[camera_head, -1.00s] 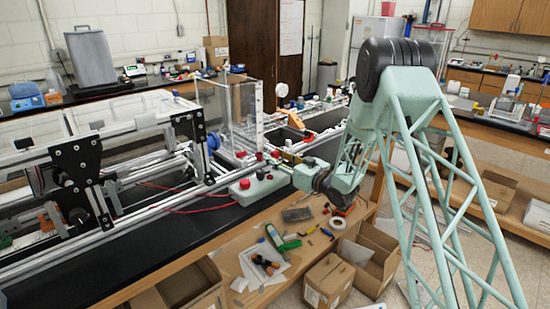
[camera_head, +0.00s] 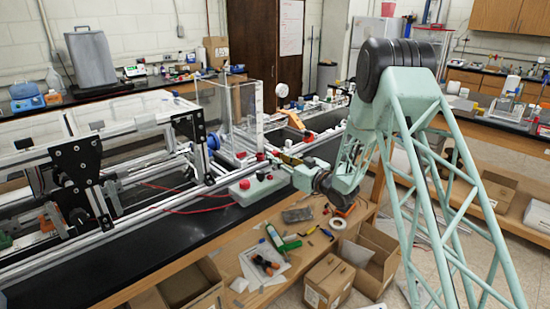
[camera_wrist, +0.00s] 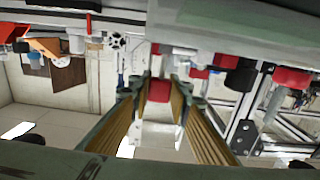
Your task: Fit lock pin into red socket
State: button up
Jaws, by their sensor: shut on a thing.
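My gripper (camera_head: 287,160) reaches left from the arm to the edge of the extrusion frame, above a pale control box. In the wrist view my gripper (camera_wrist: 160,84) has its two ribbed fingers on either side of a small red-ended piece (camera_wrist: 159,91), which I take to be the lock pin, and is shut on it. The rest of the piece is hard to make out. Small red parts (camera_head: 260,157) sit on the frame close to the fingertips. I cannot tell which is the red socket, or whether the pin touches it.
The pale box (camera_head: 256,188) with red and dark knobs is just below my gripper. A clear upright panel enclosure (camera_head: 222,110) stands behind. Aluminium rails (camera_head: 120,232) run to the left. Tools, a tape roll (camera_head: 338,223) and cardboard boxes (camera_head: 328,280) lie lower down.

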aim_at(275, 152)
jog(key=shift+r, duration=0.15)
jog(key=shift+r+p, duration=0.4)
jog(key=shift+r, duration=1.05)
jog(key=shift+s+r, duration=0.1)
jog(key=shift+r, duration=0.15)
jog(key=s+d+r+p, duration=0.1)
jog(key=s+d, duration=0.3)
jog(key=s, duration=1.1)
jog(key=shift+d+r+p, duration=0.15)
jog(key=shift+d+p, duration=0.05)
jog(key=shift+p, duration=0.1)
